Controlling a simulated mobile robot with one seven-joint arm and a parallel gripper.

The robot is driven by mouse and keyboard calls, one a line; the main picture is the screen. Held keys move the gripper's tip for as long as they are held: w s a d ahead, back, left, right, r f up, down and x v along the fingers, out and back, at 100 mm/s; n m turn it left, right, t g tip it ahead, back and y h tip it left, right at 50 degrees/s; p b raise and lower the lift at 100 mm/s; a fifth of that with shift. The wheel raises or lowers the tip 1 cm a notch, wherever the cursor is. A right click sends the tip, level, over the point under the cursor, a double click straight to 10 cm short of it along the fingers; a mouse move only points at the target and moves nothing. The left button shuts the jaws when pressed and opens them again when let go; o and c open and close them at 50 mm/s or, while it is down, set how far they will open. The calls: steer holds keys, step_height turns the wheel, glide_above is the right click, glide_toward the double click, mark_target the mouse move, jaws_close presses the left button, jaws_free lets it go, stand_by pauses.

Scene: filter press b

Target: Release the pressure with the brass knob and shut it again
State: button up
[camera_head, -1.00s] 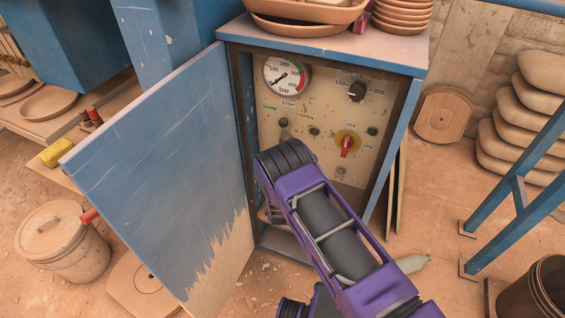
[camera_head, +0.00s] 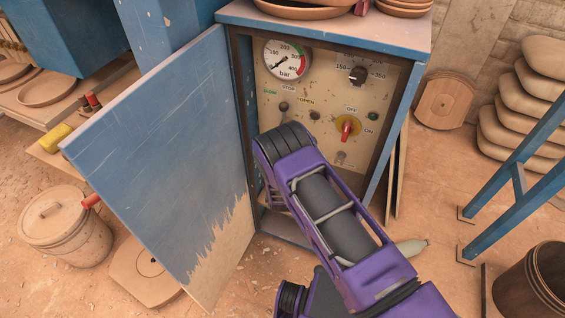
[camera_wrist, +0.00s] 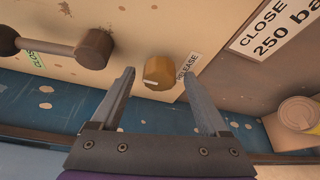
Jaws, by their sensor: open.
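The brass knob (camera_wrist: 158,72) shows in the wrist view as a short round knob with a pale line on its face, beside a RELEASE label (camera_wrist: 187,66). My gripper (camera_wrist: 160,79) is open, its two fingertips apart on either side of the knob in the picture. I see no clear contact, and I cannot tell how deep the fingers reach. In the head view my arm covers the knob and the gripper. The round pressure gauge (camera_head: 287,60) is at the panel's upper left, its needle pointing to the lower left.
The cabinet's blue door (camera_head: 165,150) stands open on the left. The panel has a red-handled switch (camera_head: 346,130) and a black dial (camera_head: 357,75). In the wrist view a dark bar-shaped handle (camera_wrist: 60,46) is left of the knob, and a pale cylindrical thing (camera_wrist: 297,115) lies lower right.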

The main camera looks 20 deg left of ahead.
steer(key=p+v, duration=0.1)
steer(key=v, duration=1.5)
steer(key=shift+s+d+p, duration=0.15)
steer(key=shift+s+p, duration=0.15)
steer(key=shift+p, duration=0.1)
